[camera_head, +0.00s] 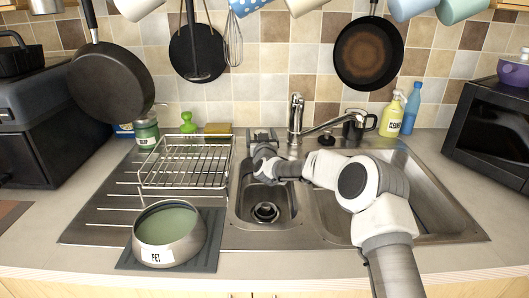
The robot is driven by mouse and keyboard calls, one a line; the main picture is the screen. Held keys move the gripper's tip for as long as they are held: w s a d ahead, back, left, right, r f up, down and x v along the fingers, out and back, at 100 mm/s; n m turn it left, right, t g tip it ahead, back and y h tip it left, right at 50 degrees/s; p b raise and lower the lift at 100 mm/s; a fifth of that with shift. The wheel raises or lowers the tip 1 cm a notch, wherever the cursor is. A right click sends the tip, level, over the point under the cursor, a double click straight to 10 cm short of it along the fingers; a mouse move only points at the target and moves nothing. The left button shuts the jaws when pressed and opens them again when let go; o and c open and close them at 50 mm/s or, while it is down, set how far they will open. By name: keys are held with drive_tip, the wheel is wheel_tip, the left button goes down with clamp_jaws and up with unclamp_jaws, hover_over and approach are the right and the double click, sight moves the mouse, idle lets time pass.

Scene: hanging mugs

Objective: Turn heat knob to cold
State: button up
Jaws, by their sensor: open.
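The metal faucet (295,118) stands upright behind the sink, with its spout reaching right. I cannot make out a separate heat knob; it may be part of the faucet or hidden behind my gripper. My gripper (262,134) is at the back of the small left basin, just left of the faucet base. Its jaws point toward the back wall, are open and hold nothing that I can see. Whether it touches any part of the faucet is too small to tell.
My arm crosses the right basin (435,205). A wire dish rack (185,165) and a pot-like bowl labelled PET (168,238) stand on the left drainboard. Pans hang above.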

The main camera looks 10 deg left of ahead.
drive_tip(key=p+v, duration=0.1)
drive_tip(key=v, duration=1.4)
drive_tip(key=shift+d+r, duration=0.1)
drive_tip(key=shift+d, duration=0.15)
